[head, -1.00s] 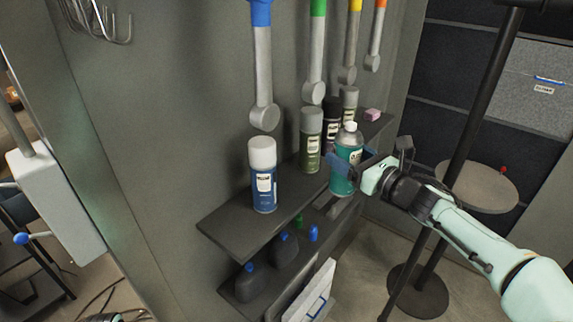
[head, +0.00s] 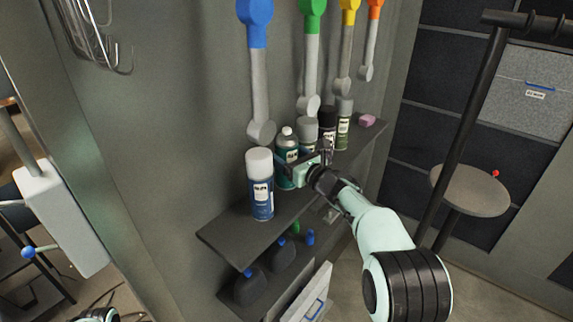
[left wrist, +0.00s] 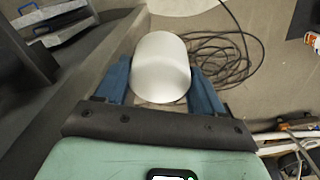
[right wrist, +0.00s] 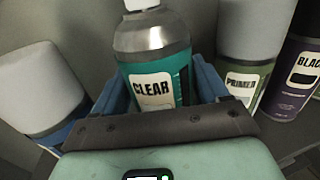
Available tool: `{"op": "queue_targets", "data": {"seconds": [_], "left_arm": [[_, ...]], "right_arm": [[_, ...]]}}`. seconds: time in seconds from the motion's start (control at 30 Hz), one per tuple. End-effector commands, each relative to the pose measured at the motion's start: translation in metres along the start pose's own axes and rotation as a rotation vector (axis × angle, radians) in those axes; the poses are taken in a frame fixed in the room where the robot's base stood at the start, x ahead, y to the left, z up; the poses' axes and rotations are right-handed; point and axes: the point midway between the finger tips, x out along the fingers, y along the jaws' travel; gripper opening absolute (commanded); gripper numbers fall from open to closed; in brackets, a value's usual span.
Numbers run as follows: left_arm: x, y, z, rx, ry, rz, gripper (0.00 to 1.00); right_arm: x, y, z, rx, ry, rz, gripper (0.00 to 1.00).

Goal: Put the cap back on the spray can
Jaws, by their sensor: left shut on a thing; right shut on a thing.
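The teal spray can labelled CLEAR (right wrist: 160,84) has a bare silver top with a white nozzle. It also shows in the head view (head: 286,152), upright at the shelf between the blue can and a grey-capped can. My right gripper (head: 297,168) is shut around its body; the blue fingers also show in the right wrist view (right wrist: 158,92). I cannot tell whether the can's base touches the shelf. A pale grey cap (left wrist: 162,62) is clasped between the blue fingers of my left gripper (left wrist: 160,82), with floor behind it. This cap and gripper are not visible in the head view.
The dark shelf (head: 228,234) carries a blue can (head: 262,198) with a white cap close to the left, and several capped cans behind to the right. Lever handles hang above. A round stool (head: 470,190) and a black pole stand at right.

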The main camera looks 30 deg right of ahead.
Motion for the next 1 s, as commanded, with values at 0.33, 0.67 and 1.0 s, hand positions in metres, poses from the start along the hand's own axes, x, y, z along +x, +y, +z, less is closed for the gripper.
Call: {"op": "queue_targets", "data": {"seconds": [0.33, 0.67, 1.0], "left_arm": [[-0.010, 0.000, -0.004, 0.000, 0.007, 0.000, 0.44], [-0.003, 0.000, -0.002, 0.000, 0.002, 0.000, 0.44], [-0.005, 0.000, -0.002, 0.000, 0.003, 0.000, 0.44]], "right_arm": [[0.004, 0.001, -0.032, -0.001, -0.001, 0.000, 0.31], [0.003, 0.002, -0.036, 0.000, -0.001, 0.001, 0.31], [0.004, 0.002, -0.036, 0.000, 0.002, 0.001, 0.99]]}}
